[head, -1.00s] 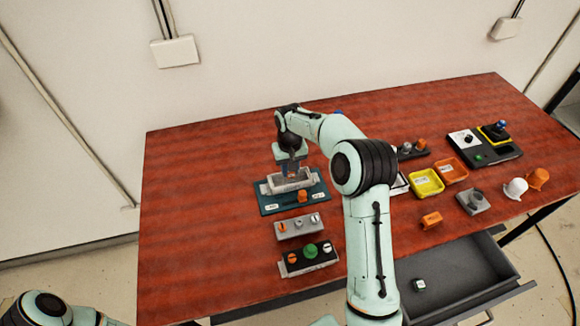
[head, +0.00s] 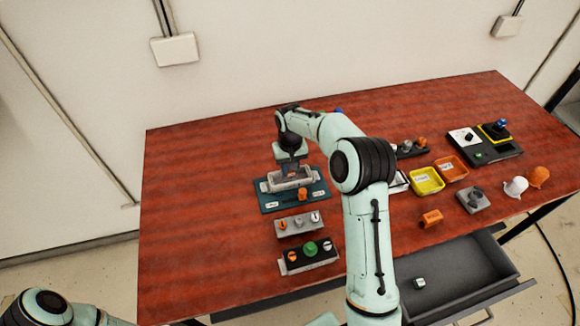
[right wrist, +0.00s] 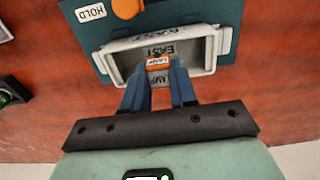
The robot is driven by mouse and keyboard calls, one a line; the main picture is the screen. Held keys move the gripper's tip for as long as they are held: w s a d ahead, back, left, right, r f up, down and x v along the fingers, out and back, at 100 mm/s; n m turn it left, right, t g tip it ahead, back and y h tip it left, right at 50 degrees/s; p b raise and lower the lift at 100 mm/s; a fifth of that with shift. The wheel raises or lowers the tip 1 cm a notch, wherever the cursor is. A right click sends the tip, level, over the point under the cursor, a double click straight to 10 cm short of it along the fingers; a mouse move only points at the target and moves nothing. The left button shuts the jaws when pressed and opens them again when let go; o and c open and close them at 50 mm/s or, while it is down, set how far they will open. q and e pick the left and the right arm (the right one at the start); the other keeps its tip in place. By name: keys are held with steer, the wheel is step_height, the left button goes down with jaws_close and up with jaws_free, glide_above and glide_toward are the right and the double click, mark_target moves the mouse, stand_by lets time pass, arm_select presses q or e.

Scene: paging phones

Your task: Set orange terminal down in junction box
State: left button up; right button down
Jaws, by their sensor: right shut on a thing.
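The junction box (right wrist: 212,50) is a light grey open box on a teal board (head: 268,207); it also shows in the head view (head: 310,181). The orange terminal (right wrist: 159,60), with a small white label, is between the blue fingertips of my right gripper (right wrist: 158,70), which is shut on it. The terminal is within the box's outline in the right wrist view; I cannot tell whether it touches the floor. In the head view my right gripper (head: 289,170) points down over the box. My left arm shows at the bottom left, its gripper out of view.
An orange knob (head: 302,194) is on the teal board just in front of the box. A grey switch block (head: 298,224) and a dark button block (head: 310,256) stand nearer. Yellow (head: 427,181) and orange trays lie right. The table's left side is clear.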

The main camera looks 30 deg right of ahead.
steer(key=shift+f, duration=0.25)
steer(key=shift+f, duration=0.85)
steer(key=shift+f, duration=0.2)
steer(key=shift+f+b, duration=0.3)
steer(key=shift+f, duration=0.15)
steer(key=shift+f, duration=0.2)
stand_by(0.7)
steer(key=c, duration=0.8)
jaws_free()
steer(key=shift+r, duration=0.1)
